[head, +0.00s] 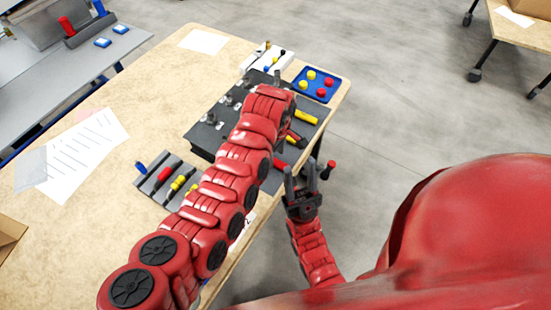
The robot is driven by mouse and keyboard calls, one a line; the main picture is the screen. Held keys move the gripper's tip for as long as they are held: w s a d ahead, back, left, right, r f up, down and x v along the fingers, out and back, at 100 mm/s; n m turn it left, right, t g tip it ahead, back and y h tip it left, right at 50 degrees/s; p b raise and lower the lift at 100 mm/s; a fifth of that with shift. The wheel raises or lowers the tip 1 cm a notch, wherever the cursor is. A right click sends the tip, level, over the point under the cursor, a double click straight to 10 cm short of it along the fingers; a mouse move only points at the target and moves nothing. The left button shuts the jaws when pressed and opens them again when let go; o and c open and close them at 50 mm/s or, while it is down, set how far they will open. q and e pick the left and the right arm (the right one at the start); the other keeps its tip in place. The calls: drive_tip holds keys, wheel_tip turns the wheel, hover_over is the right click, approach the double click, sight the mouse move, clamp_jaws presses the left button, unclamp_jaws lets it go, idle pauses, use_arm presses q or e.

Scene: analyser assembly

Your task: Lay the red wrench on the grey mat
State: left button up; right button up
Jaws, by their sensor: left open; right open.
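A small red piece (280,163), perhaps the red wrench, shows beside my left arm near the table's right edge; most of it is hidden, so I cannot be sure. A dark grey patch (271,182) under and beside it looks like the grey mat, largely covered by my arm. My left gripper (277,77) is open at the far end of the dark tool board; my own arm hides most of it. My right gripper (301,181) is open, fingers up, by the table's right edge. A separate red-ended object (328,170) shows just right of it.
The dark board (203,139) holds grey fittings and yellow and black tools. A blue tray (330,94) with red and yellow caps stands behind it. A grey rack (152,182) with screwdrivers stands left of my arm.

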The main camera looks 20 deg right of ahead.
use_arm(q)
wheel_tip(320, 180, up, 5)
drive_tip(key=shift+r+b, duration=0.2)
drive_tip(key=shift+b, duration=0.45)
wheel_tip(320, 180, up, 10)
drive_tip(key=p, duration=0.1)
drive_tip(key=shift+s+f+p, duration=0.2)
drive_tip(key=shift+f+p, duration=0.05)
drive_tip(key=shift+p, duration=0.05)
drive_tip(key=shift+d, duration=0.1)
